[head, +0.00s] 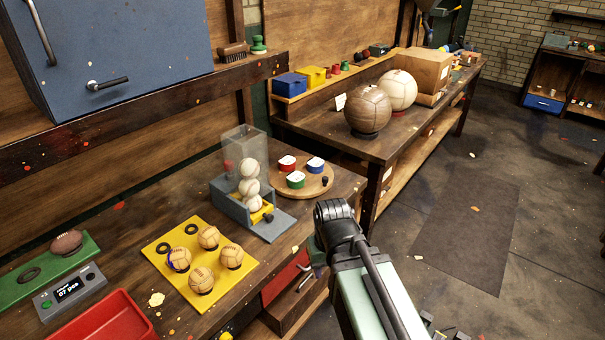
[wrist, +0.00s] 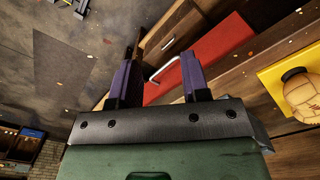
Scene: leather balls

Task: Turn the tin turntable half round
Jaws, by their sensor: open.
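The tin turntable (head: 308,190) is a round wooden disc on the bench, right of the ball dispenser. On it stand a red tin (head: 287,164), a blue tin (head: 315,166) and a green tin (head: 296,181), each with a white top. The red tin is at the back left, the blue at the right, the green in front. A small black peg (head: 324,181) stands at the disc's right edge. My gripper (wrist: 159,58) is open and empty in the wrist view, out over the bench's front side, apart from the turntable. The turntable is not in the wrist view.
A grey dispenser (head: 226,203) with white balls stands just left of the turntable. A yellow board (head: 176,245) with several tan balls lies nearer. A red drawer (wrist: 213,57) with a metal handle is below the bench. A second bench (head: 392,140) holds large balls. The floor at right is open.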

